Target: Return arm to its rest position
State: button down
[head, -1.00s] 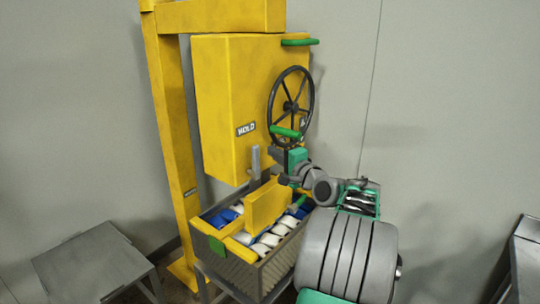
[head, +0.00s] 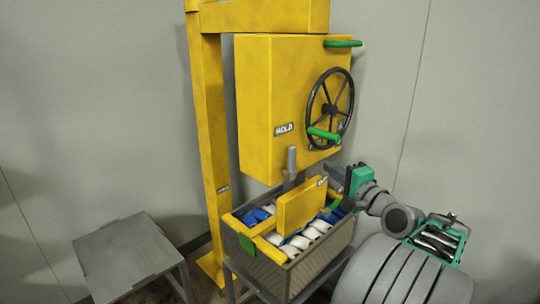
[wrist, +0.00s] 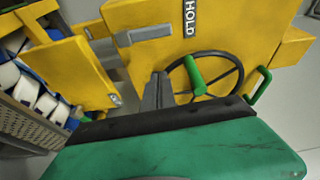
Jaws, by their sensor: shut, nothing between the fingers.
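My gripper (head: 333,176) is shut and empty. It hangs in the air beside the basket, below the black handwheel (head: 330,107) and its green knob (head: 323,134). In the wrist view, the closed grey fingertips (wrist: 157,88) point toward the yellow machine with the HOLD label (wrist: 190,18). The handwheel (wrist: 225,75) is just beyond them to the right, apart from them as far as I can tell. My arm reaches in from the lower right of the head view.
The yellow autoclave box (head: 254,110) hangs on a yellow post (head: 214,140). Below it, a grey basket (head: 285,275) holds blue and white pouches and an upright yellow plate (head: 300,208). A grey table (head: 125,255) stands at left. A green handle (head: 343,43) juts from the box top.

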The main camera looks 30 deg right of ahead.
jog(key=w+a+f+n+g+y+p, duration=0.1)
jog(key=w+a+f+n+g+p, duration=0.15)
jog(key=a, duration=0.55)
jog(key=w+a+f+n+g+y+p, duration=0.1)
jog(key=w+a+f+n+g+y, duration=0.2)
jog(key=a, duration=0.6)
jog(key=w+a+f+n+g+p, duration=0.1)
jog(key=w+a+n+g+p, duration=0.1)
jog(key=a+n, duration=0.45)
jog(key=s+a+f+n+g+p, duration=0.2)
jog(key=s+a+n+g, duration=0.1)
jog(key=s+a, duration=0.4)
jog(key=s+a+f+n+g+h+p, duration=0.1)
jog(key=s+a+f+n+g+p, duration=0.1)
jog(key=s+a, duration=0.5)
jog(key=s+f+n+g, duration=0.1)
jog(key=s+n+g, duration=0.1)
jog(key=s, duration=0.1)
jog(key=shift+s+a, duration=0.3)
jog(key=shift+s, duration=0.1)
